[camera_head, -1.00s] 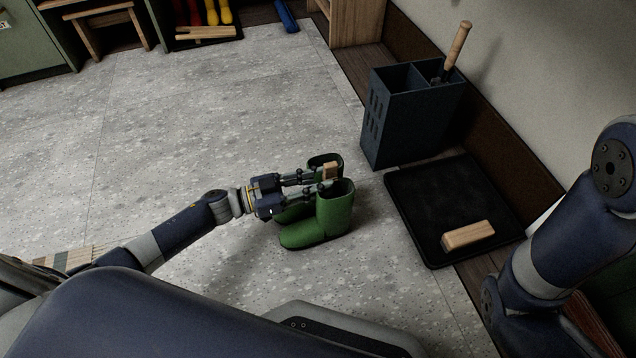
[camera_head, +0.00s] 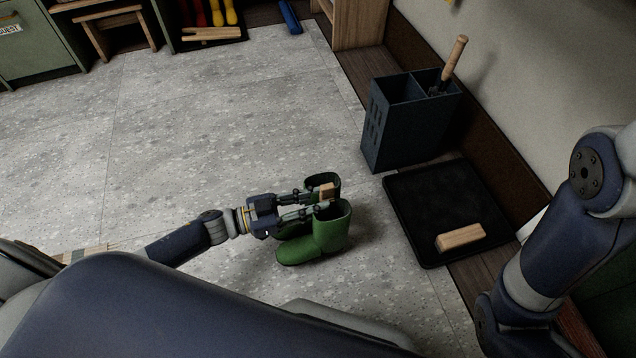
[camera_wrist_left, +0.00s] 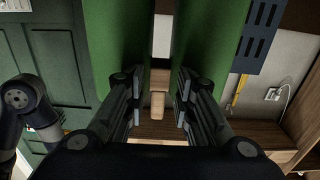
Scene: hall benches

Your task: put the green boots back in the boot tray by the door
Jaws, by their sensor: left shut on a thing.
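The pair of green boots (camera_head: 326,232) stands upright in the middle of the head view, left of the boot tray and apart from it. I cannot tell whether the soles touch the floor. A small wooden clip (camera_head: 327,191) sits between the boot tops. My left gripper (camera_head: 322,197) reaches in from the left and is shut on this clip; the wrist view shows the clip (camera_wrist_left: 159,80) between the fingers, with a green boot wall (camera_wrist_left: 213,40) on each side. The black boot tray (camera_head: 425,200) lies by the wall, holding a wooden block (camera_head: 461,237). My right gripper is out of view.
A dark blue slotted stand (camera_head: 400,125) with a wooden-handled tool (camera_head: 455,58) stands behind the tray, along the wall. Red and yellow boots (camera_head: 213,12) stand in a far tray near a wooden stool (camera_head: 108,28).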

